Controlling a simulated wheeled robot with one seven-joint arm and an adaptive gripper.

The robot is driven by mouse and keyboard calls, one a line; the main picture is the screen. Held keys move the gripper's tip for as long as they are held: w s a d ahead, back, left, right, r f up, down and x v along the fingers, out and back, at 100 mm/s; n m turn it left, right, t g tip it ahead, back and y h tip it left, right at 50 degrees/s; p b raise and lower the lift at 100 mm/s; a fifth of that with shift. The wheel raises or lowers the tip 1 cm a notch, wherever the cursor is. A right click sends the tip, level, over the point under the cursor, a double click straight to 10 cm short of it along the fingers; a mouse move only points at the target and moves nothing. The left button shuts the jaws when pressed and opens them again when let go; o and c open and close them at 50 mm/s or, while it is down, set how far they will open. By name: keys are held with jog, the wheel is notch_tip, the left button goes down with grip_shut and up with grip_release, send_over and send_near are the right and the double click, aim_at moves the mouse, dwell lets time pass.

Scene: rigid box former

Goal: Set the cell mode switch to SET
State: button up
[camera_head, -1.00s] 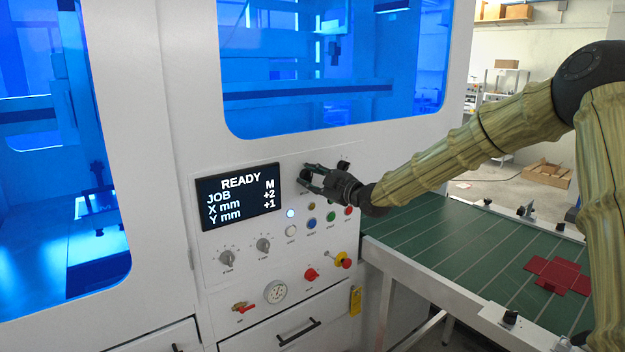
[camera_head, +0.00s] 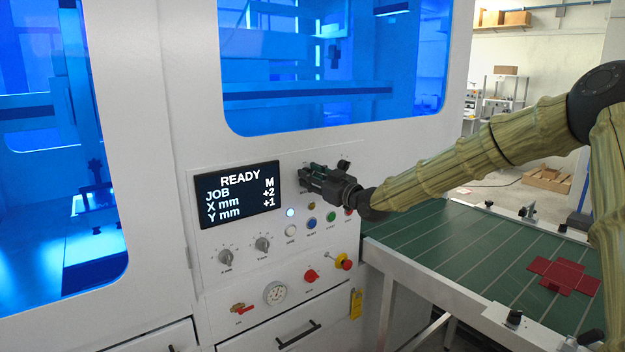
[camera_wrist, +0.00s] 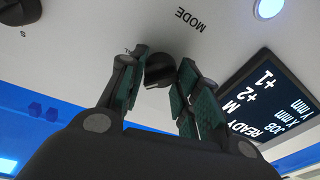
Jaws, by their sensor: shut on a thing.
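The mode switch is a dark round knob (camera_wrist: 160,70) on the white panel, beside the printed word MODE in the wrist view. My gripper (camera_wrist: 163,82) has its green-padded fingers around the knob, one on each side. In the head view my gripper (camera_head: 309,174) is at the panel just right of the display and hides most of the knob. The label by the left finger is mostly covered, so the switch position cannot be read. The display (camera_head: 237,194) reads READY, JOB M, X mm +2, Y mm +1; it also shows in the wrist view (camera_wrist: 268,103).
Below my gripper are several push buttons, including a blue one (camera_head: 311,223) and a green one (camera_head: 331,216). A green table (camera_head: 450,240) with a red cut sheet (camera_head: 563,275) stands at right.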

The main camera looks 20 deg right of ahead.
jog(key=shift+r+m, duration=0.2)
jog(key=shift+m, duration=0.1)
jog(key=o, duration=0.8)
jog(key=shift+o, duration=1)
jog(key=shift+d+f, duration=0.1)
jog(key=v, duration=1.2)
jog(key=shift+f, duration=0.1)
